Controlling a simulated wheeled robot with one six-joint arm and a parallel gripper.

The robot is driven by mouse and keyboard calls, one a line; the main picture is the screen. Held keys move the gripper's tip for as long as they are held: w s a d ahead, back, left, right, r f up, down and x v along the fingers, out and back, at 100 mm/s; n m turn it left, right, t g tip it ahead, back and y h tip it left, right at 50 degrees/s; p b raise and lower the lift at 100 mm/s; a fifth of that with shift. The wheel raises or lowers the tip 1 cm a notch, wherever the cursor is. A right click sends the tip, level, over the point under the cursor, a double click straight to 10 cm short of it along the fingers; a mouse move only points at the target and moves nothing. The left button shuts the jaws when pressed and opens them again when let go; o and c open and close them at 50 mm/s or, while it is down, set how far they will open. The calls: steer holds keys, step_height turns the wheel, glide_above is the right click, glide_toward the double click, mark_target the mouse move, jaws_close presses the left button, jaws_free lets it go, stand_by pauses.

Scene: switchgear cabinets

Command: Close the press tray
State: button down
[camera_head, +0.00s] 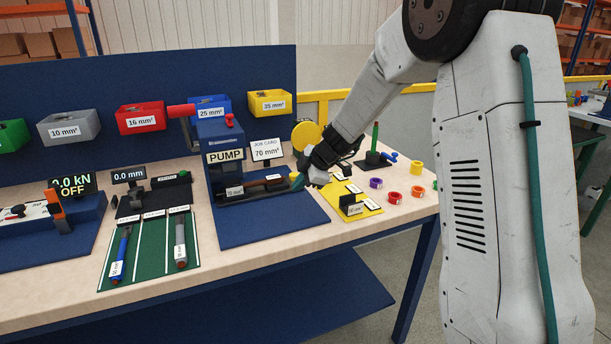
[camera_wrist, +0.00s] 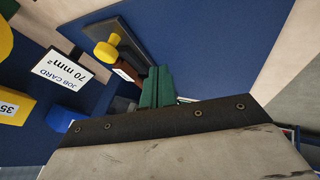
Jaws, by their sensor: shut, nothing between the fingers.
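My gripper (camera_head: 297,182) has green fingers and is at the tray's right end. In the wrist view the shut, empty fingers (camera_wrist: 157,86) are close to the tray; contact cannot be told.
A job card reading 70 mm² (camera_head: 267,149) stands behind the tray. A yellow board (camera_head: 349,203) with small holders and several coloured rings (camera_head: 395,198) lie to the right. The bench front before the press is clear.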

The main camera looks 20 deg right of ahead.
mark_target(283, 178)
steer(key=x, duration=0.4)
steer(key=w, duration=0.2)
steer(key=shift+w+r, duration=0.15)
steer(key=shift+w, duration=0.75)
steer(key=w, duration=0.4)
steer(key=shift+w, duration=0.2)
steer(key=shift+w+d+r, duration=0.1)
steer(key=shift+w+r, duration=0.05)
steer(key=shift+w, duration=0.2)
